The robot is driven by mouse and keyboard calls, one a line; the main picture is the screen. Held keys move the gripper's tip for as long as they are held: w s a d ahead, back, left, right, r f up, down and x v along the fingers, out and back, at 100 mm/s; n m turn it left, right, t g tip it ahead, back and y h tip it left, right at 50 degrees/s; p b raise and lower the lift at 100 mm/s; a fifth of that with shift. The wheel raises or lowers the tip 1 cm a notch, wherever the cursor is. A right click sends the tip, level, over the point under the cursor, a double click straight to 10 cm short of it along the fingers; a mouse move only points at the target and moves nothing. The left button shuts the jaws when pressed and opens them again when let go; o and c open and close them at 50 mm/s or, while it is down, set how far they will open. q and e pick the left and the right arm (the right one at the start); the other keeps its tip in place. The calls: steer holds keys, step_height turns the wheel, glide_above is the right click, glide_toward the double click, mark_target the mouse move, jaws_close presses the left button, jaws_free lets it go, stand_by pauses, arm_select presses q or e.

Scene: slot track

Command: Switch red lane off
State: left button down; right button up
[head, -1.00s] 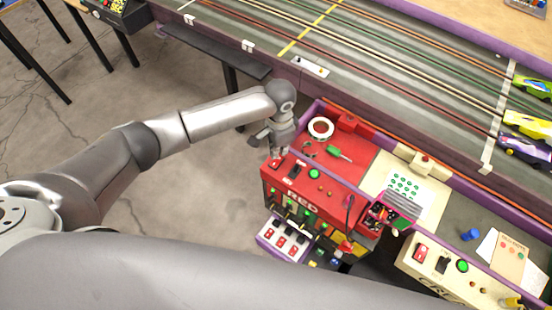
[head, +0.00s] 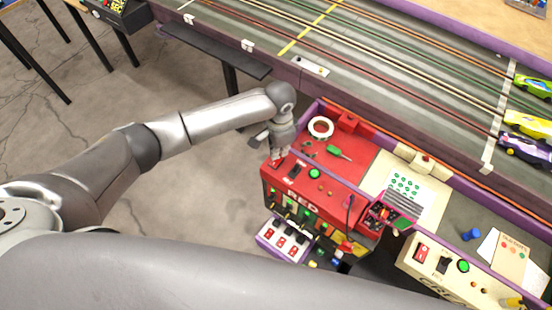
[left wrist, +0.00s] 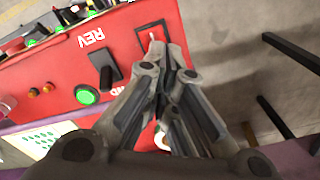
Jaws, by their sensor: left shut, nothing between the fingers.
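The red lane's control box (head: 315,192), lettered RED, stands at the near side of the track. My left gripper (head: 275,160) is shut and empty over the left end of its top panel. In the left wrist view the closed fingertips (left wrist: 164,50) are at a black-framed red switch (left wrist: 152,34) and partly cover it; I cannot tell whether they touch it. Beside it are a black lever (left wrist: 104,72) near the letters REV and a green button (left wrist: 86,95). In the head view the lever (head: 295,171) and green button (head: 314,173) are right of the gripper. My right gripper is out of view.
A tape roll (head: 320,128) and a green screwdriver (head: 339,153) lie on the red surface behind the box. A cream control box (head: 436,272) stands to the right. Below hangs a white panel with red switches (head: 284,240). Toy cars (head: 526,124) sit on the track.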

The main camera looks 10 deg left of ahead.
arm_select(q)
steer(key=shift+s+f+b, duration=0.1)
steer(key=shift+f+b, duration=0.3)
steer(key=shift+f, duration=0.45)
stand_by(0.3)
steer(key=shift+r+p, duration=0.75)
steer(key=shift+p, duration=0.2)
step_height(320, 180, up, 6)
steer(key=p, duration=0.6)
steer(key=shift+f, duration=0.2)
